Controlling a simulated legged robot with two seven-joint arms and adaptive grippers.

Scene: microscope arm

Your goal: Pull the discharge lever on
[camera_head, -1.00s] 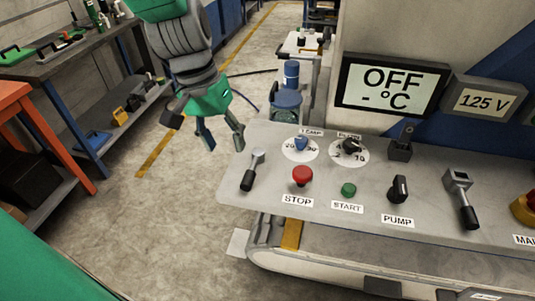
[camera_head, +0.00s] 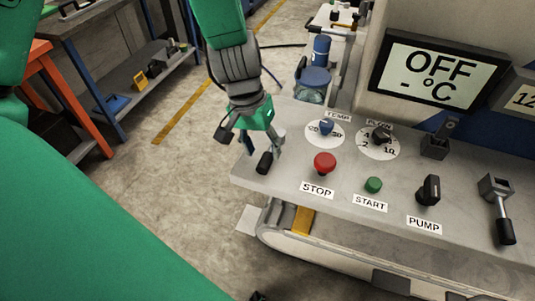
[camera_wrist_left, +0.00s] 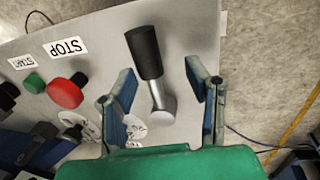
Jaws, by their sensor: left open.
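A lever with a black grip (camera_head: 264,162) stands at the left end of the grey control panel (camera_head: 300,205), left of STOP. A second black-gripped lever (camera_head: 505,230) is at the right of the panel. I read no discharge label on either. My left gripper (camera_head: 248,145) is open over the left lever and partly hides it. In the left wrist view, the left lever's grip (camera_wrist_left: 146,52) and metal stem show between the spread fingers of my left gripper (camera_wrist_left: 160,82), with gaps on both sides. My right gripper is not in view.
Close to the left lever are a red STOP button (camera_head: 325,162), a green START button (camera_head: 373,185) and the TEMP dial (camera_head: 326,128). A black PUMP knob (camera_head: 429,190) is farther right. The display (camera_head: 440,78) reads OFF. Open floor (camera_head: 165,185) lies left of the panel.

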